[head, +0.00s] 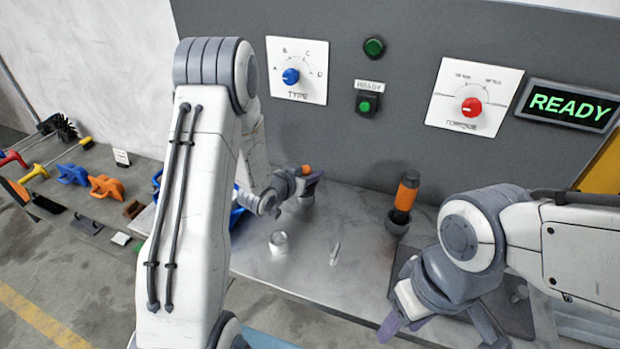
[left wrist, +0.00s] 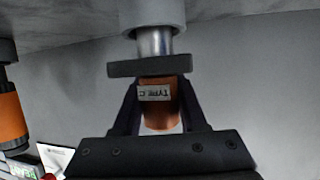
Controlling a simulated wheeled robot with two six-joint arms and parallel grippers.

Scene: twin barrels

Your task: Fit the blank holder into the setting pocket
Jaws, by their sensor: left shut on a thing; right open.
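My left gripper (head: 305,181) is shut on an orange holder (head: 306,170) over the back of the metal bench. In the left wrist view the holder (left wrist: 160,112) sits between both fingers, with a label that appears to read TYPE C upside down. Beyond its dark flange, a bright metal shank (left wrist: 154,42) meets a grey round collar (left wrist: 152,14), which may be the setting pocket. I cannot tell how deep the shank goes. My right gripper (head: 438,328) is open and empty at the front right, low over the bench edge.
A clear small cup (head: 279,242) and a small metal pin (head: 335,252) are on the bench. The back panel carries a TYPE dial (head: 291,76), a TORQUE dial (head: 472,106) and a green READY display (head: 568,105).

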